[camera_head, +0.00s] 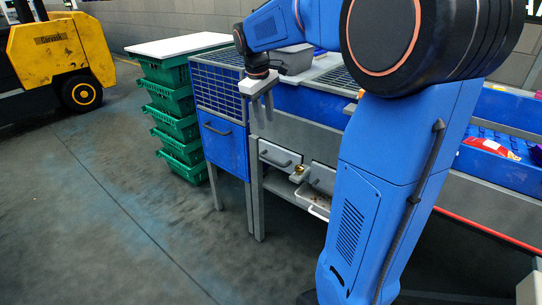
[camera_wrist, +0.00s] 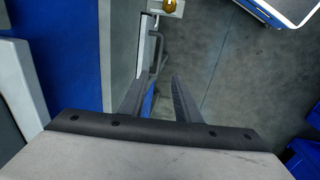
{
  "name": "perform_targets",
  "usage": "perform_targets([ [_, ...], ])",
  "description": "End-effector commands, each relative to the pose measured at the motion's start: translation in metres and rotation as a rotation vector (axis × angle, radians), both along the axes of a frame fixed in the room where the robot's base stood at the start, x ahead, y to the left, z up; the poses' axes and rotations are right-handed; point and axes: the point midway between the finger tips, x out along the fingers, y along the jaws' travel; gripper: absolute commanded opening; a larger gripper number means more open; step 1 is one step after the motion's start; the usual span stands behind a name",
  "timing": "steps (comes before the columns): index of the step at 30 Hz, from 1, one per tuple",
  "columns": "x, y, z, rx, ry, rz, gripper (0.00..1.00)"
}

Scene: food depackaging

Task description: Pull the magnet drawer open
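No label marks the magnet drawer, so I cannot tell which it is. In the head view, a pale grey drawer front (camera_head: 276,157) with a dark bar handle sits under the bench. Left of it is a blue front (camera_head: 221,144), also with a dark handle. Both look closed. My gripper (camera_head: 262,108) points down, open and empty, above and in front of the grey drawer. In the wrist view, my gripper's two dark fingers (camera_wrist: 156,98) are apart. A grey bar handle (camera_wrist: 157,53) shows beyond their tips, with no visible contact.
A gold knob (camera_head: 299,171) and another grey front (camera_head: 322,178) are right of the grey drawer. Stacked green crates (camera_head: 174,119) stand left of the bench. A yellow forklift (camera_head: 60,55) is at far left. The floor in front is clear.

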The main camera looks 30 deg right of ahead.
Motion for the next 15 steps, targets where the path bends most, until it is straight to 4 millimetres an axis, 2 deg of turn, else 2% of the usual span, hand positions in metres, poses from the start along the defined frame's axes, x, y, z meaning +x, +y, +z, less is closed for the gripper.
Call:
perform_targets([
  [5, 0.002, -0.003, -0.013, -0.001, 0.005, 0.002, 0.29],
  [15, 0.005, -0.013, -0.068, -0.001, 0.005, 0.001, 0.29],
])
